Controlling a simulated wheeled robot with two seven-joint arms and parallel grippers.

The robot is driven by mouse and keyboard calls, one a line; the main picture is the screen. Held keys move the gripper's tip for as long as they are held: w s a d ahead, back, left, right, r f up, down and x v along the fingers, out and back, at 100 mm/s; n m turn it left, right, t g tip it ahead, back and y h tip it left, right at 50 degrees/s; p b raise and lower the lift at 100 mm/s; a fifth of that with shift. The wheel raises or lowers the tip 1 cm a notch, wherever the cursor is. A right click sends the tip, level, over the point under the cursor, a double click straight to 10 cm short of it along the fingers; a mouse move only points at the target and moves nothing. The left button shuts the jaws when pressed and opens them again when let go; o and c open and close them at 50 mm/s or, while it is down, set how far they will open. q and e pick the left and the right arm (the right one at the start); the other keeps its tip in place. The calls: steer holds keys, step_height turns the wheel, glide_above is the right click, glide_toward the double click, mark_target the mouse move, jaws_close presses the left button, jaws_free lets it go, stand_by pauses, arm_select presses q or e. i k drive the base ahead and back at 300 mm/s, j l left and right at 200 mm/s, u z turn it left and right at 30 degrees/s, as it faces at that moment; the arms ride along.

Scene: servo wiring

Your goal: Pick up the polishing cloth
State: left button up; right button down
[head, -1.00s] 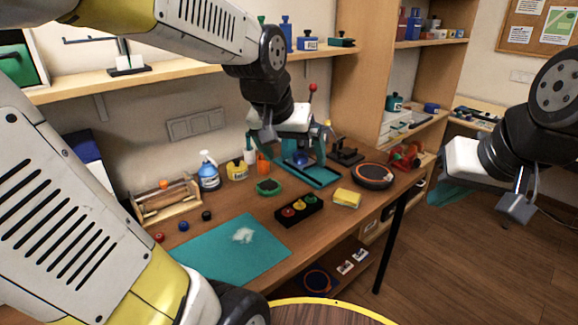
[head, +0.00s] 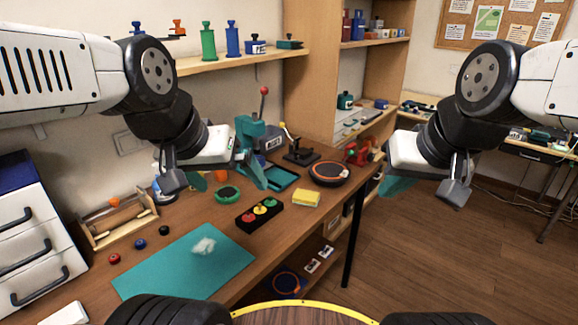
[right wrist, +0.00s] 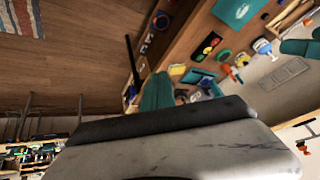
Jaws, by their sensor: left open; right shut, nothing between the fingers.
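A small crumpled white cloth (head: 204,246), which looks like the polishing cloth, lies on the teal mat (head: 160,275) at the front left of the workbench. My left gripper (head: 225,180) is open and empty, above the bench and beyond the cloth in the head view, apart from it. My right gripper (head: 398,186) is shut and empty, over the floor to the right of the bench. Its teal fingers (right wrist: 157,92) also show together in the right wrist view. Nothing covers the cloth in the head view.
A black tray with coloured buttons (head: 259,213), a yellow sponge (head: 292,199) and a round orange-rimmed disc (head: 328,173) stand right of the mat. A wooden tool caddy (head: 118,220) and white drawers (head: 35,245) stand left. The mat around the cloth is clear.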

mark_target(301, 196)
steer(key=i+l+u, duration=0.1)
steer(key=l+u, duration=0.25)
steer(key=i+l+u, duration=0.1)
steer(key=l+u, duration=0.65)
steer(key=i+j, duration=0.05)
steer(key=j, duration=0.05)
